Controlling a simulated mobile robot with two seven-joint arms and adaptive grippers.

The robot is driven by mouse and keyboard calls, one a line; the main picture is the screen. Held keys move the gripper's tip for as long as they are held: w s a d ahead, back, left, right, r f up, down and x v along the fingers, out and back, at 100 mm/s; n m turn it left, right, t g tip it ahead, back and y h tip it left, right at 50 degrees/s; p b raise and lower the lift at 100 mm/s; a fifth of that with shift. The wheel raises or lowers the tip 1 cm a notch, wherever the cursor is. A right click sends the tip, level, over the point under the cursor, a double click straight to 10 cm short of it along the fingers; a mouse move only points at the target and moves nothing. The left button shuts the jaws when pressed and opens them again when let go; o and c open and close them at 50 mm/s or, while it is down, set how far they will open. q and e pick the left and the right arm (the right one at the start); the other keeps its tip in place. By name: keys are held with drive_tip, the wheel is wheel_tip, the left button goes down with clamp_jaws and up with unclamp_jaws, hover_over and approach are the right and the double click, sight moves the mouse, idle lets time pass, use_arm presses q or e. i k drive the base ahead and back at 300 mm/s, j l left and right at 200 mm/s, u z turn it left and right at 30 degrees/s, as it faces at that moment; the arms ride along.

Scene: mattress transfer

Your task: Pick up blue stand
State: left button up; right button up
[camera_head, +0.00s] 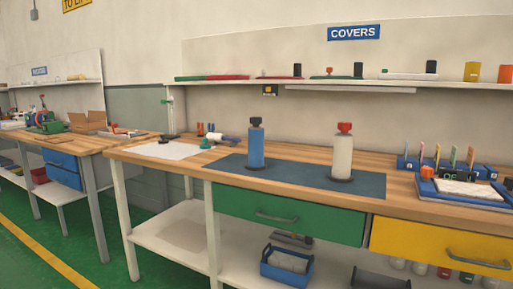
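A blue upright cylinder (256,149) with a dark cap stands on the left part of a dark blue mat (300,179) on the wooden workbench. It has a dark round base. A white upright cylinder (343,157) with a red cap and a dark base stands on the same mat, to the right and apart from the blue one. Neither of my grippers shows in the head view, so their distance from the blue cylinder cannot be told.
A white sheet (167,150) and small tools lie left of the mat. A blue tray (467,193) and a blue marker rack (445,168) stand at the right. Green (290,216) and yellow (440,250) drawers are shut below. Green floor (45,240) is open at lower left.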

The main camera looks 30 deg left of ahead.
sight(255, 136)
drive_tip(key=i+j+u, duration=0.2)
drive_tip(key=j, duration=0.2)
drive_tip(key=j+u, duration=0.15)
drive_tip(key=j, duration=0.25)
drive_tip(key=i+j+u, duration=0.2)
drive_tip(key=j, duration=0.15)
drive_tip(key=l+u, duration=0.25)
drive_tip(key=l, duration=0.4)
drive_tip(key=k+l+u, duration=0.1)
drive_tip(key=l+u, duration=0.15)
drive_tip(key=l, duration=0.35)
drive_tip(key=j+z, duration=0.5)
drive_tip(key=j, duration=0.75)
drive_tip(key=k, duration=0.05)
